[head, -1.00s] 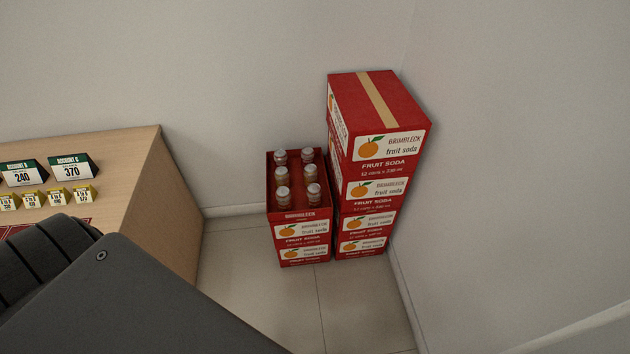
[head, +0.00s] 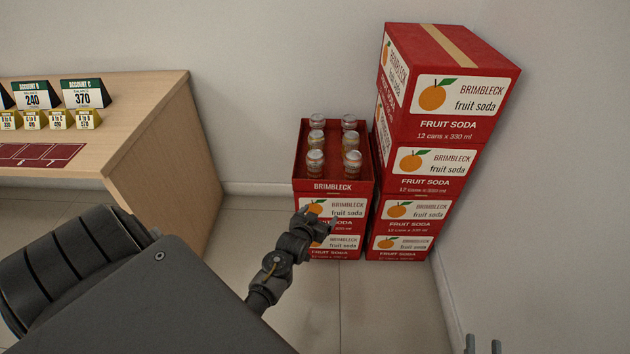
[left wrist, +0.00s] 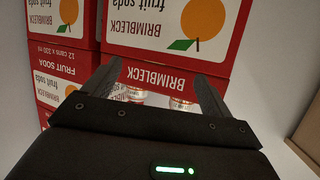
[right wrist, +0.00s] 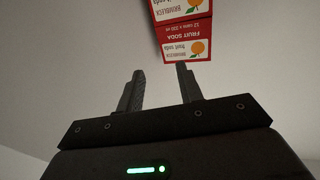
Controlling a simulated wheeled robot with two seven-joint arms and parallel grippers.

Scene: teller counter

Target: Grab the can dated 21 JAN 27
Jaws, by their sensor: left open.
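Several cans with silver tops (head: 352,162) stand in an open red soda box (head: 333,186) on top of another box. Their dates are too small to read. My left gripper (head: 322,220) is in front of this stack, below the open box's rim in the head view. In the left wrist view the left gripper (left wrist: 155,90) is open and empty. Two can tops (left wrist: 183,103) show between its fingers, partly hidden by the gripper body. My right gripper (head: 482,345) shows only its fingertips at the lower right of the head view; in the right wrist view (right wrist: 161,82) it is open and empty.
A taller stack of closed red soda boxes (head: 447,122) stands right of the open box, near the corner walls. A wooden counter (head: 165,150) with account signs (head: 85,93) and small yellow signs (head: 59,119) is at left. Floor (head: 385,305) is clear before the stacks.

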